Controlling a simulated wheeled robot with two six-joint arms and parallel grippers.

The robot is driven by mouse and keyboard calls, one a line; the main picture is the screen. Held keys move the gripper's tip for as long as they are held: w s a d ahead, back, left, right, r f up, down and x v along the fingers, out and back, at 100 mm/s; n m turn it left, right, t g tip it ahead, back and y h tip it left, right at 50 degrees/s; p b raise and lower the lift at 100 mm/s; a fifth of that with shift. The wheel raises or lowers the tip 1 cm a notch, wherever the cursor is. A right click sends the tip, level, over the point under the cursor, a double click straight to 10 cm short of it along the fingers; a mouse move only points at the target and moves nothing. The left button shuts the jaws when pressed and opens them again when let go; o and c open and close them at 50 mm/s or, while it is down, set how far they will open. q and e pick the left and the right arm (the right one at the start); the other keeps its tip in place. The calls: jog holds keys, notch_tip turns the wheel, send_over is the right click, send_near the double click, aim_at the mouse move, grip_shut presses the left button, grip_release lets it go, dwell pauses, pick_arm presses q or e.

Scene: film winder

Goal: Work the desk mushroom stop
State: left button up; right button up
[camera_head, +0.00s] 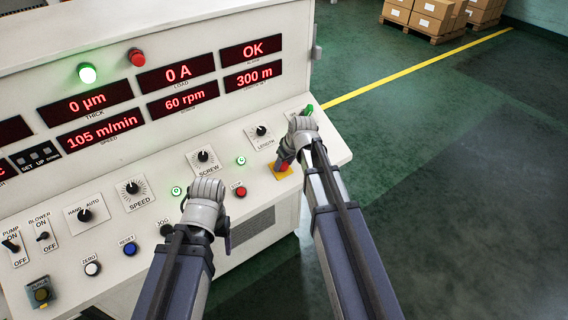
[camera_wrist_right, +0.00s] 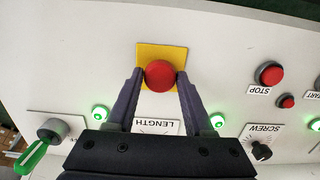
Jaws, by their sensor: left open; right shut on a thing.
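The red mushroom stop (camera_wrist_right: 160,74) sits on a yellow square plate (camera_wrist_right: 149,53) on the white desk panel. In the right wrist view my right gripper (camera_wrist_right: 160,80) has one finger on each side of the red cap and is shut on it. In the head view the right gripper (camera_head: 284,163) covers most of the stop, and a corner of the yellow plate (camera_head: 283,174) shows beside it. My left gripper (camera_head: 204,190) is over the panel near the STOP button, apart from the mushroom stop; its fingers are mostly hidden under the wrist.
A red STOP button (camera_head: 241,192), SCREW knob (camera_head: 203,156), LENGTH knob (camera_head: 261,130) and green handle (camera_head: 309,109) are close by. Displays above read 0 A, 60 rpm, 300 m and OK. A green lamp (camera_head: 87,73) is lit. Open floor lies right of the desk.

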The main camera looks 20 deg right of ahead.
grip_shut()
dwell(0.3)
jog(key=shift+p+v, duration=1.05)
jog(key=shift+v, duration=0.05)
jog(key=shift+w+f, duration=0.1)
jog(key=shift+f, duration=0.1)
jog(key=o, duration=0.6)
grip_release()
jog(key=shift+r, duration=0.1)
jog(key=shift+o, duration=0.9)
